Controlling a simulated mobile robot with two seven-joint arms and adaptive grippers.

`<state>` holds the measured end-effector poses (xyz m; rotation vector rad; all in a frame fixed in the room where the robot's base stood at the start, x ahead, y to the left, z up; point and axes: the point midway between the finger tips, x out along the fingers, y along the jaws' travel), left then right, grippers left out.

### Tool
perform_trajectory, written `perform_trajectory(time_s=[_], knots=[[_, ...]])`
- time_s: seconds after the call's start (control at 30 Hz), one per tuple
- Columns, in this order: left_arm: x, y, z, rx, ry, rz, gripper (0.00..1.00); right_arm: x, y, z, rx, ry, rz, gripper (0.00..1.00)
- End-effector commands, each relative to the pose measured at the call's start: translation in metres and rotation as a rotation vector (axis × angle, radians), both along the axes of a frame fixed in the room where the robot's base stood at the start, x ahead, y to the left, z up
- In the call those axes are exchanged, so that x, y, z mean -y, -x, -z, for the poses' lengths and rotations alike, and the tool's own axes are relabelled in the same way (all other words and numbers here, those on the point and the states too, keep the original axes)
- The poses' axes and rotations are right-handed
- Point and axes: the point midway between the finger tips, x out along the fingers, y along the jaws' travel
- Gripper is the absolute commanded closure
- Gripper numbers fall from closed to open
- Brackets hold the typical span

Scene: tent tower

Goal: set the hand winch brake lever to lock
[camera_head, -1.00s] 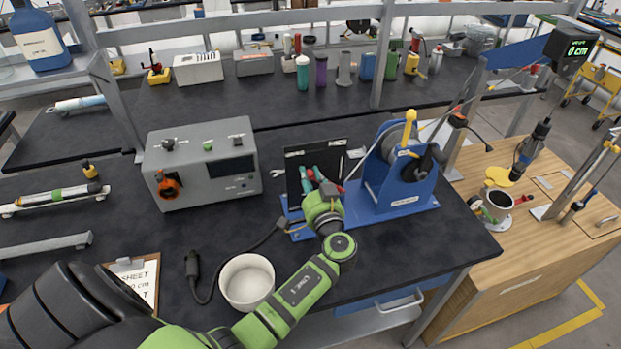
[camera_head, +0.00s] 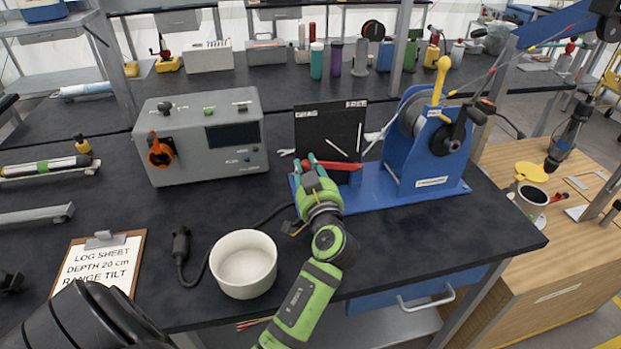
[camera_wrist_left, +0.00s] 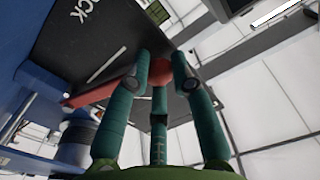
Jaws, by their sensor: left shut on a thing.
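The hand winch (camera_head: 415,150) stands on the bench, with a blue frame, a drum and a yellow-knobbed crank. A black panel (camera_head: 328,125) beside it carries the labels DRAG at left and FREE at right. The red brake lever (camera_head: 342,166) lies roughly level at the panel's foot, its end toward the left. My left gripper (camera_head: 314,162) is shut on the lever's end. In the left wrist view the red lever (camera_wrist_left: 108,78) runs between the teal fingers (camera_wrist_left: 158,75), and a label ending in "OCK" shows on the panel. My right gripper is not in view.
A grey instrument box (camera_head: 203,135) stands left of the winch. A white bowl (camera_head: 244,265) and a clipboard (camera_head: 100,262) lie nearer the front edge. A dark cable with a plug (camera_head: 183,257) curves beside the bowl. A wooden bench (camera_head: 560,260) is at right.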

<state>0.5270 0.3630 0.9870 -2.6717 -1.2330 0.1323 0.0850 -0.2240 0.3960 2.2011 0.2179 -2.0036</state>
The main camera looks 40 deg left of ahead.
Motion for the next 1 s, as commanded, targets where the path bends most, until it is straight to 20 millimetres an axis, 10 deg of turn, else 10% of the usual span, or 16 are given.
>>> perform_trajectory(time_s=[0.67, 0.7, 0.77, 1.0], knots=[[0.0, 0.0, 0.008, 0.052, 0.047, 0.005, 1.0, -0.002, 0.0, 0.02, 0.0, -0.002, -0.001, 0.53], [0.0, 0.0, 0.008, 0.053, 0.048, 0.005, 0.72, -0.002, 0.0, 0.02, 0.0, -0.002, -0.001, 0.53], [0.0, 0.0, 0.008, 0.052, 0.047, 0.005, 0.49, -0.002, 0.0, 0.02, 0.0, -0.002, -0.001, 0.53], [0.0, 0.001, 0.008, 0.052, 0.045, 0.003, 0.49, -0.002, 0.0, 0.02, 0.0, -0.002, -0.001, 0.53]])
